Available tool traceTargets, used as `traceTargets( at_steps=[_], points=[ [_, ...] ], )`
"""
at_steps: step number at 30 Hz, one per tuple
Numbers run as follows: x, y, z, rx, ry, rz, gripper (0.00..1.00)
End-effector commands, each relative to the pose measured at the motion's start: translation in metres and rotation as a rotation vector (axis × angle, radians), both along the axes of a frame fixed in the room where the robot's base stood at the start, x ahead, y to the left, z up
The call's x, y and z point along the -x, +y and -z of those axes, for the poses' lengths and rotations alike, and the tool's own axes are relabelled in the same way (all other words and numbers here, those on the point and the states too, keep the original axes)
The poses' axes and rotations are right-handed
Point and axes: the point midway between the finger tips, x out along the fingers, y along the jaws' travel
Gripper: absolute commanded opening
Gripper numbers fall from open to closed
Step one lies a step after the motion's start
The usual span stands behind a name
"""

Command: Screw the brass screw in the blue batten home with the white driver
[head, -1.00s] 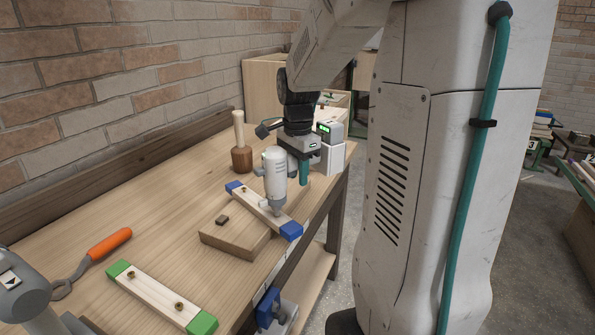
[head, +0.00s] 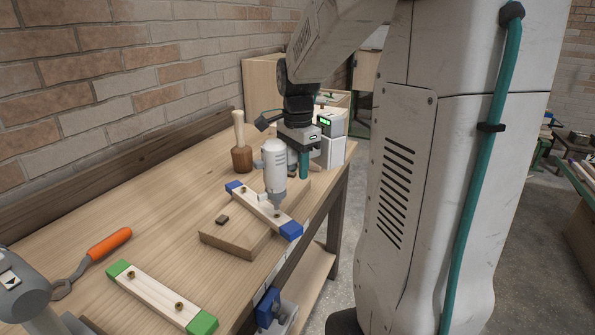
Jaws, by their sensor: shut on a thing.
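The blue batten (head: 258,206), a pale strip with blue ends, lies on a wooden block (head: 235,238) on the bench. A brass screw (head: 278,215) shows near its front right end, just under the driver's tip; how far it stands out is too small to tell. Another small screw (head: 243,189) shows near its far end. The white driver (head: 274,162) is upright, nose down, over the front screw. A gap between tip and screw is hard to judge. My gripper (head: 292,160) is shut on the driver from behind; the driver hides part of the fingers.
A green-ended batten (head: 155,295) with two screws lies in front. An orange-handled tool (head: 108,243) is at the left. The bench's left middle is clear.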

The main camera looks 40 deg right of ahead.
Motion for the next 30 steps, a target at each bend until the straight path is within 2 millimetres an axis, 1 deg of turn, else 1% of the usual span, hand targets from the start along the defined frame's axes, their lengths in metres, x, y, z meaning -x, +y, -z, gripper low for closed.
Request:
traceTargets(
  at_steps=[1,5,7,18,21,24,30],
  points=[
    [-0.001,0.000,-0.005,0.003,-0.004,0.000,0.00],
    [0.000,-0.001,-0.011,0.001,-0.002,0.000,0.00],
    [0.000,-0.005,-0.014,0.001,-0.002,0.001,0.00],
    [0.000,-0.054,-0.041,0.002,-0.003,0.003,0.00],
    [0.000,-0.064,-0.047,0.001,-0.002,0.003,0.00],
    [0.000,-0.069,-0.050,0.001,-0.002,0.001,0.00],
    [0.000,-0.071,-0.051,0.001,-0.002,0.000,0.00]
  ],
)
